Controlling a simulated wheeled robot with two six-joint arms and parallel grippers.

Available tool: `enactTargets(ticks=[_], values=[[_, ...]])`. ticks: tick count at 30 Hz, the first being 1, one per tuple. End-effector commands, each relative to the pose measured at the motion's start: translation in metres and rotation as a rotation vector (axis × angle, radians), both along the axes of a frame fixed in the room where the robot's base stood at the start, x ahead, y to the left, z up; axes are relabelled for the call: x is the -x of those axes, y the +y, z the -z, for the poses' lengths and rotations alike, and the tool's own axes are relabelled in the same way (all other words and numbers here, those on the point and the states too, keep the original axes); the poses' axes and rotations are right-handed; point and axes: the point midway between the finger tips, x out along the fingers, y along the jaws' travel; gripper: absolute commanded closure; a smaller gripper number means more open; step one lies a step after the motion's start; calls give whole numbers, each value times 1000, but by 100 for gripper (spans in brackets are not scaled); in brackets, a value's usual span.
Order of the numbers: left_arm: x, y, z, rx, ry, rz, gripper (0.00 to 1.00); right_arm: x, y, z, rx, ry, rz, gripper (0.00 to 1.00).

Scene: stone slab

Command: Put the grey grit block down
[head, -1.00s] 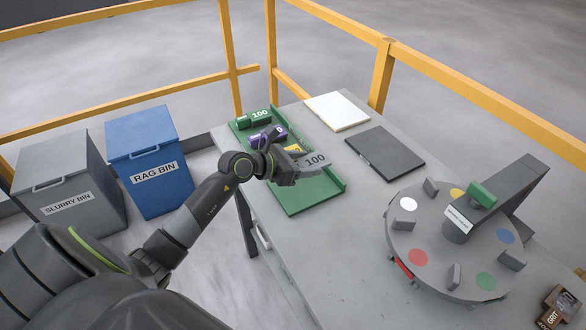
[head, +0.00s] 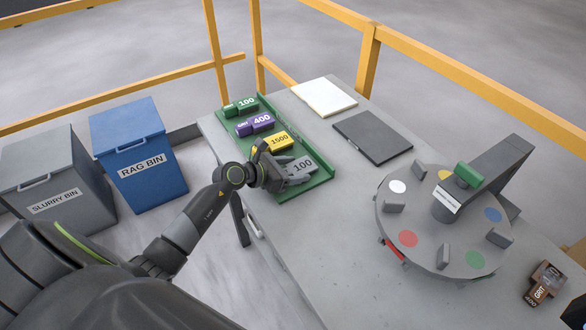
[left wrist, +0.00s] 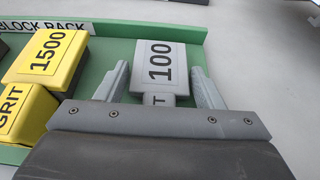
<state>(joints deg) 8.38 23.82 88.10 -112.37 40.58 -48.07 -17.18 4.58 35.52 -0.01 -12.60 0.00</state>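The grey grit block (head: 302,164), marked 100, lies at the near end of the green block rack (head: 319,179). My left gripper (head: 293,170) is at this block, with its fingers on either side. In the left wrist view the grey block (left wrist: 160,66) sits between the open fingers of the left gripper (left wrist: 159,78), with a gap showing on each side. The block rests on the green rack surface there, beside the yellow block (left wrist: 48,52) marked 1500. The lower part of the grey block is hidden by the gripper body. My right gripper is not in view.
A purple block (head: 255,124) and a green block (head: 240,106) lie further up the rack. White (head: 323,97) and dark (head: 372,137) plates lie behind it. A round turntable (head: 420,250) and a brown block (head: 541,285) are at right. Bins stand left.

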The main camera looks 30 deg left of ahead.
Motion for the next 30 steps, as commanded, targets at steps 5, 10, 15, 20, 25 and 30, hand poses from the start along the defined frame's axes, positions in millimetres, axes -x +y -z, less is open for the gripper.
enactTargets(ticks=[5, 10, 15, 20, 25, 30], values=[[0, 0, -1, 0, 0, 0, 24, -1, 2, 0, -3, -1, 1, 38], [0, 0, -1, 0, 0, 0, 24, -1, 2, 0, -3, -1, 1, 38], [3, 2, -4, -2, 0, -1, 24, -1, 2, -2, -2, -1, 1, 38], [21, 13, -12, -5, -1, 1, 24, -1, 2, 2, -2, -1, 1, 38], [50, 30, -24, -7, 0, 1, 24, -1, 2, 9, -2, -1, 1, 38], [74, 44, -36, -6, 1, 1, 24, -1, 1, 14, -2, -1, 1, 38]])
